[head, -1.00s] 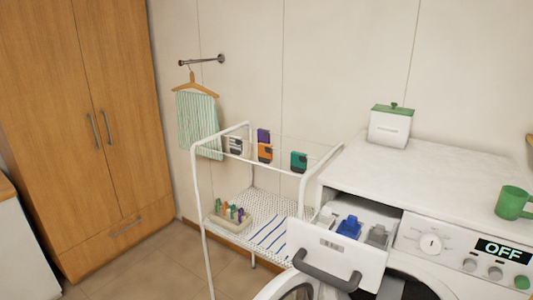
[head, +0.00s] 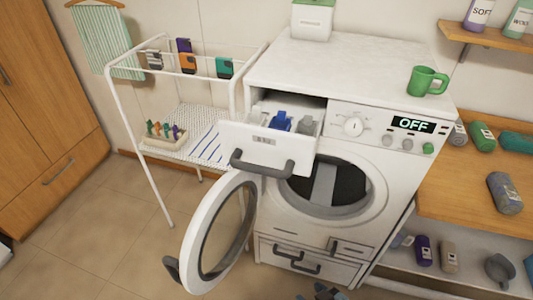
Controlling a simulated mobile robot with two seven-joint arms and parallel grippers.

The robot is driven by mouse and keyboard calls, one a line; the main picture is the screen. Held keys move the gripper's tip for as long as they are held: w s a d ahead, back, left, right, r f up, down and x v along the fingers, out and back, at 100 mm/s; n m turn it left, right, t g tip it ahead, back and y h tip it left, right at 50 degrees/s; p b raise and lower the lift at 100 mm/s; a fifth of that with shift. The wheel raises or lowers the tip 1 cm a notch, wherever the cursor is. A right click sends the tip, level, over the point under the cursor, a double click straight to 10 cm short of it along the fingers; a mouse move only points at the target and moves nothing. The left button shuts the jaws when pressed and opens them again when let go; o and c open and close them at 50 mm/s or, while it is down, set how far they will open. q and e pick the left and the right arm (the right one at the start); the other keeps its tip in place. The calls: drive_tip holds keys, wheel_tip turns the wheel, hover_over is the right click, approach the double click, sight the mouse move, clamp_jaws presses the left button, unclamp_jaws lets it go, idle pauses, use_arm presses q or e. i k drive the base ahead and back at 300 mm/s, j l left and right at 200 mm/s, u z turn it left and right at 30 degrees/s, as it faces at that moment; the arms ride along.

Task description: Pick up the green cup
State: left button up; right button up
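The green cup (head: 426,81) stands upright on the white top of the washing machine (head: 345,75), near its front right corner. Its handle points to the right. Nothing touches or covers it.
The machine's round door (head: 205,235) and detergent drawer (head: 250,145) are open. A white rack (head: 118,95) stands to the left. A wooden shelf (head: 450,195) with rolled items is at the right. A white box (head: 312,20) is at the back. Dark items (head: 325,292) show at the bottom edge.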

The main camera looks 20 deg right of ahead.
sight(422, 78)
drive_tip(key=z, duration=1.5)
